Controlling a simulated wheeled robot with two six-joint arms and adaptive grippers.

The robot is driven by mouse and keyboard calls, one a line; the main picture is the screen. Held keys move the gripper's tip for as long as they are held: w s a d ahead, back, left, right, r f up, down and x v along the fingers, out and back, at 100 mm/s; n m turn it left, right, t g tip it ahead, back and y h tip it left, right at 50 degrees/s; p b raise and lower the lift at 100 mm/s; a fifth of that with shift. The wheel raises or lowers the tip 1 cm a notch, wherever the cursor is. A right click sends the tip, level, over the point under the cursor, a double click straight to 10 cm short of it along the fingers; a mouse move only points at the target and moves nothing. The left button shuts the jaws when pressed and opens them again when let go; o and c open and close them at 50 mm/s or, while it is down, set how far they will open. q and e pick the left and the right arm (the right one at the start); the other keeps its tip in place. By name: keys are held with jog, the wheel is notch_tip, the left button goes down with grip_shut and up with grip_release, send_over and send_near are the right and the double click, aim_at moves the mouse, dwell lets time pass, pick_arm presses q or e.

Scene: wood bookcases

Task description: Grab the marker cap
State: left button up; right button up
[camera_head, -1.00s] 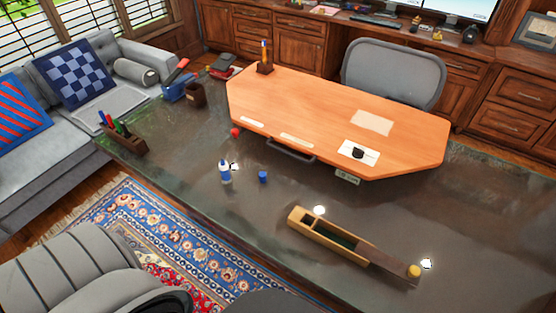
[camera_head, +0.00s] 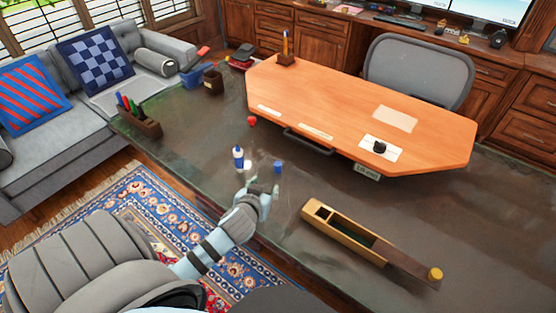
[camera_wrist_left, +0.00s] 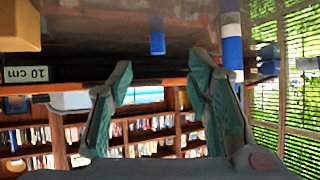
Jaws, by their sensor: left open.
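A small blue cylinder that looks like the marker cap (camera_head: 278,167) stands on the dark desk in the head view. A white and blue marker-like stick (camera_head: 238,157) stands upright just left of it. My left gripper (camera_head: 264,187) is open and empty, on the near side of both and close to the cap. In the left wrist view, which is upside down, the cap (camera_wrist_left: 157,35) shows between and beyond the spread fingers (camera_wrist_left: 158,72). The stick (camera_wrist_left: 232,40) shows beyond the finger on the right. My right gripper is not in view.
A long wooden box (camera_head: 343,233) lies right of my left arm, with a yellow knob (camera_head: 435,273) at its end. An orange raised board (camera_head: 350,105) and a small red object (camera_head: 252,121) are behind the cap. A pen holder (camera_head: 140,122) stands at left.

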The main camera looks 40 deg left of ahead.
aim_at(277, 165)
pick_arm(q)
jog(key=shift+t, duration=0.5)
jog(key=w, duration=0.1)
jog(key=w+a, duration=0.2)
jog(key=w, duration=0.1)
jog(key=shift+r, duration=0.3)
jog(key=b+x, duration=0.1)
jog(key=x, duration=0.3)
jog(key=b+x, duration=0.2)
jog(key=x, duration=0.1)
jog(key=b+x, duration=0.1)
jog(key=x, duration=0.3)
jog(key=shift+w+d+f, duration=0.15)
jog(key=shift+d+f, duration=0.05)
jog(key=shift+f, duration=0.3)
jog(key=shift+w+a+f, duration=0.15)
jog(key=shift+w, duration=0.3)
jog(key=shift+s, duration=0.1)
jog(key=c, duration=0.9)
